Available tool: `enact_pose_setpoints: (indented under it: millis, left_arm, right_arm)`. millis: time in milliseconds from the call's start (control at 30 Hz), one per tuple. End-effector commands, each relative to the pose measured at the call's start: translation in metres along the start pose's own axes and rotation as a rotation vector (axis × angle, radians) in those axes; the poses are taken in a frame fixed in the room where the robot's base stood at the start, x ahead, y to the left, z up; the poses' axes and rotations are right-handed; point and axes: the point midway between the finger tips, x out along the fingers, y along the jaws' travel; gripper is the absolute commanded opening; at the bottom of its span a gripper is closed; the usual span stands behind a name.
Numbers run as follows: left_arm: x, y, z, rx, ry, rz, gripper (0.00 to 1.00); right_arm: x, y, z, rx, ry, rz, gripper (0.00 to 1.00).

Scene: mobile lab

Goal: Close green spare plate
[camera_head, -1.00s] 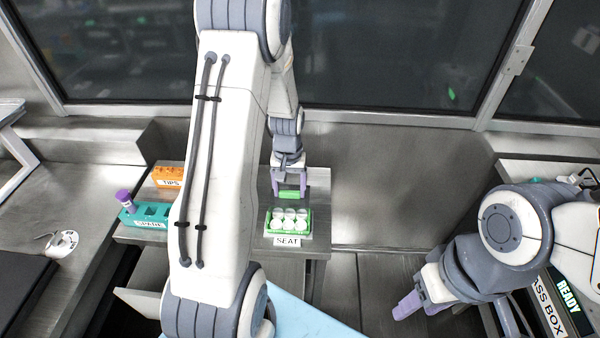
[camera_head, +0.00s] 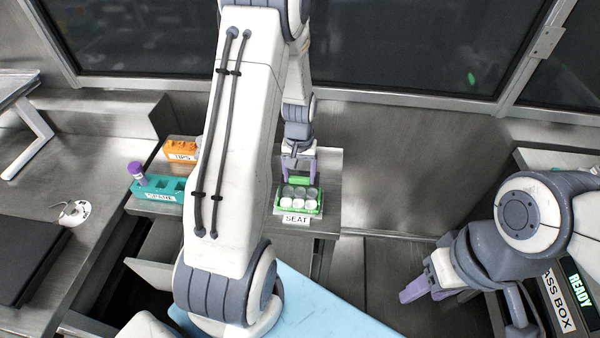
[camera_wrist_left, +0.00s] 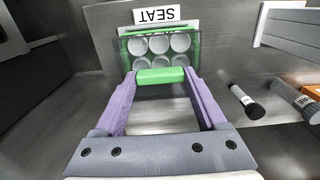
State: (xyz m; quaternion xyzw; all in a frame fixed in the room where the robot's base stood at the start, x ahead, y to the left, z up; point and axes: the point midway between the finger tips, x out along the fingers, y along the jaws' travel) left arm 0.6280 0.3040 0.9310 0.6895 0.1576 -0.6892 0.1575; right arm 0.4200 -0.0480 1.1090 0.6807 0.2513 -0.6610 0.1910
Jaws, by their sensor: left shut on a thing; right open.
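The green plate (camera_head: 316,208) with several white round wells sits by the SEAT label on the grey bench. It also shows in the left wrist view (camera_wrist_left: 122,50), and its back wells look greyer in the head view. My left gripper (camera_head: 301,178) is at the plate's back edge, shut on a green bar (camera_wrist_left: 160,76), which spans between its purple fingers. A clear, green-edged cover seems to join the bar; whether it touches the plate I cannot tell. My right gripper (camera_head: 414,292) is open and empty at the right, well away from the plate.
A teal SPARE rack (camera_head: 160,187) holds a purple-capped tube (camera_head: 137,173). An orange TIPS box (camera_head: 182,150) stands behind it. An open drawer (camera_head: 155,262) juts out below the bench. A dark capped tube (camera_wrist_left: 246,103) lies near the left gripper.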

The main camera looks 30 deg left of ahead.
Motion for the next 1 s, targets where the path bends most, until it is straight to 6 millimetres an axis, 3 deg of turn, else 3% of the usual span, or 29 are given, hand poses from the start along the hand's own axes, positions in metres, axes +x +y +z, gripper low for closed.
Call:
enact_pose_setpoints:
  millis: [100,300,1000]
  left_arm:
    - [0.016,0.000,0.000,0.000,-0.001,0.000,0.21]
    - [0.027,0.000,0.000,0.000,0.000,0.000,0.21]
    - [0.027,0.000,0.001,0.000,0.000,0.000,0.21]
  right_arm:
    - [0.012,0.001,0.001,0.000,0.000,0.000,0.50]
    - [0.020,0.001,0.001,0.000,0.000,0.000,0.50]
    - [0.017,0.001,0.001,0.000,0.000,0.000,0.50]
